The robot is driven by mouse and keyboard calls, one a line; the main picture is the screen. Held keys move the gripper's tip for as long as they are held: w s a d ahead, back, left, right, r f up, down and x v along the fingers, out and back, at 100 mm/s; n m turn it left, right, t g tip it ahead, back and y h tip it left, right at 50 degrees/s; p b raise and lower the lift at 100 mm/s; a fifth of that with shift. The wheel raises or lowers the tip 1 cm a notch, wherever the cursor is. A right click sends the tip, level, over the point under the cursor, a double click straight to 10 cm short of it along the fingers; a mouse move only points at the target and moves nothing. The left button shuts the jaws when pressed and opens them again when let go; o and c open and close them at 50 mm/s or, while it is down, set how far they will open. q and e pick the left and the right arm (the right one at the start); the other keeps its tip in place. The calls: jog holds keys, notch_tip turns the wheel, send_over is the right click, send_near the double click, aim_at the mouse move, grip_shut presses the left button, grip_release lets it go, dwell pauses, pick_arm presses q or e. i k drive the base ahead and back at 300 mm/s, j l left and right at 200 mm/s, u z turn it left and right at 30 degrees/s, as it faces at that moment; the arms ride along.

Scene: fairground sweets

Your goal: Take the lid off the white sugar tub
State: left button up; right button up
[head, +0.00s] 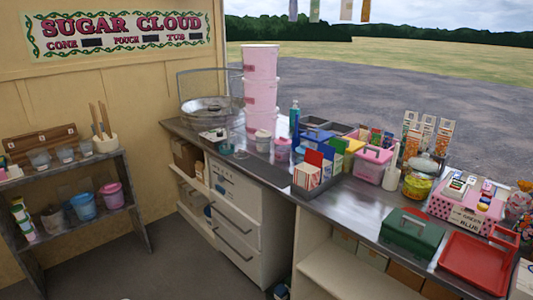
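A small whitish tub (263,143) stands on the metal counter in front of the tall pink stacked tubs. It looks upright with a pale top; it is too small to tell the lid's edge or any label. A small pink tub (282,151) stands just to its right. Neither of my grippers is in view.
The counter (245,170) has a bare strip in front of the tubs. A round metal pan (212,108) is behind left, with the pink stack (261,85) close behind. A blue-topped bottle (294,114) and paper packets (308,172) stand to the right. Floor is clear.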

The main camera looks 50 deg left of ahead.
aim_at(262, 133)
jog(key=k+j, duration=0.1)
jog(key=j, duration=4.3)
jog(key=k, duration=0.05)
